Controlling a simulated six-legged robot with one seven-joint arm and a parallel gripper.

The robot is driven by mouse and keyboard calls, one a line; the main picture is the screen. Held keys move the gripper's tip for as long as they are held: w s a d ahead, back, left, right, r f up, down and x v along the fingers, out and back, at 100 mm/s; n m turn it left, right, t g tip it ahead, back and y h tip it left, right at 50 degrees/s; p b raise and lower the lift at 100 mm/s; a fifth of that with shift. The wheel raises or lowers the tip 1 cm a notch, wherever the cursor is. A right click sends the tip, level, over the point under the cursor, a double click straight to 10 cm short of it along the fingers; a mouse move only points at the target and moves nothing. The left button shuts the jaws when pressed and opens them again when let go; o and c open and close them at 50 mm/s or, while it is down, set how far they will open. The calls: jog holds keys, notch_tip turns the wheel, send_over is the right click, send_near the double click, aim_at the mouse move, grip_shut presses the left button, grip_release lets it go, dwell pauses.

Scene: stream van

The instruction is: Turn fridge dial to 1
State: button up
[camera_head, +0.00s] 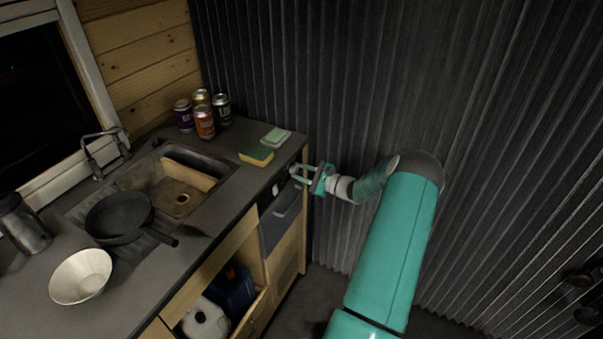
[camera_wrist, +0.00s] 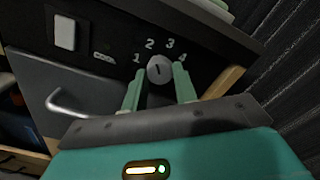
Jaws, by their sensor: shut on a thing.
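My gripper (camera_wrist: 157,74) is shut on the dial, one green finger on each side. In the head view my gripper (camera_head: 293,175) reaches the counter's right end from the right; its fingers hide the dial there.
A white switch (camera_wrist: 65,33) sits left of the dial, above the fridge front with its bar handle (camera_wrist: 72,107). The counter above holds a sponge (camera_head: 256,155), several cans (camera_head: 204,122) and a pan (camera_head: 118,215). A corrugated wall (camera_head: 330,90) stands behind.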

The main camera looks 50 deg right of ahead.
jog(key=n, duration=0.5)
jog(key=shift+n, duration=0.3)
jog(key=n, duration=0.5)
dwell(0.4)
jog(key=o, duration=1)
jog(key=shift+c, duration=0.2)
jog(key=shift+s, duration=0.1)
jog(key=v, duration=1.3)
jog(key=shift+s+d, duration=0.15)
jog(key=shift+s, duration=0.15)
jog(key=shift+r, duration=0.15)
